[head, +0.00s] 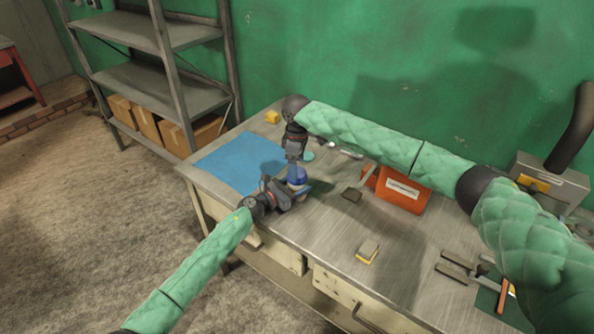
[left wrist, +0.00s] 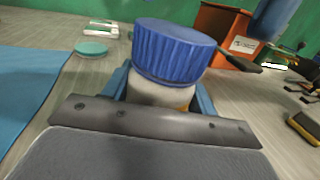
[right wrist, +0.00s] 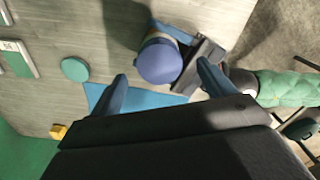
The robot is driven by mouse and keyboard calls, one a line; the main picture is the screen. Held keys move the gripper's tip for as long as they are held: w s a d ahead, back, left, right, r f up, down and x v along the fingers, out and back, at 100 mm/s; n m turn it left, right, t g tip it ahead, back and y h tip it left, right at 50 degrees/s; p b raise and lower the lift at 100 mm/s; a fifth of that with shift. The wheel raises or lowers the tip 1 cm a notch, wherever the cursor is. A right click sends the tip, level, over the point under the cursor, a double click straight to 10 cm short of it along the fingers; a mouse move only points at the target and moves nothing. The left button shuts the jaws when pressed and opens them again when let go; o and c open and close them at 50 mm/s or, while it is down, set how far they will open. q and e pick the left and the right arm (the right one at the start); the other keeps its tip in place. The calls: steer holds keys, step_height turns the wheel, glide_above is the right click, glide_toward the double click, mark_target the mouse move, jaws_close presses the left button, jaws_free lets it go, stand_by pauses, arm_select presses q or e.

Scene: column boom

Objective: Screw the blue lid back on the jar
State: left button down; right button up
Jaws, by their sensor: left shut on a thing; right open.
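The jar (left wrist: 160,93) has a pale body and stands near the front edge of the workbench. The ridged blue lid (left wrist: 175,50) sits on top of its mouth; I cannot tell how tightly. The lid also shows in the head view (head: 298,175) and the right wrist view (right wrist: 160,62). My left gripper (head: 287,193) is shut on the jar's body from the side, below the lid. My right gripper (head: 297,158) points down above the lid. In the right wrist view it is open and empty, with the lid seen between its fingers but apart from them.
A blue mat (head: 240,162) lies left of the jar. A teal disc (left wrist: 91,48) lies behind it. An orange bin (head: 402,193), a dark block (head: 352,195) and a yellow-edged sponge (head: 367,251) are to the right. A yellow block (head: 272,117) sits at the back left.

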step_height(320, 180, up, 8)
stand_by(0.4)
steer(key=shift+r, duration=0.1)
arm_select(q)
steer(key=shift+c, duration=1.9)
jaws_free()
steer(key=shift+a, duration=0.1)
steer(key=b+v, duration=0.1)
steer(key=v, duration=0.2)
steer(key=b+v, duration=0.1)
steer(key=v, duration=0.1)
steer(key=shift+s+a+f+b, duration=0.2)
steer(key=shift+s+a+b, duration=0.05)
steer(key=shift+a+b, duration=0.1)
arm_select(e)
step_height(320, 180, down, 3)
steer(key=shift+r, duration=0.15)
arm_select(q)
steer(key=shift+v, duration=0.9)
arm_select(e)
steer(key=shift+f, duration=0.25)
arm_select(q)
steer(key=shift+r, duration=0.15)
steer(key=shift+s, duration=0.1)
arm_select(e)
steer(key=shift+a, duration=0.1)
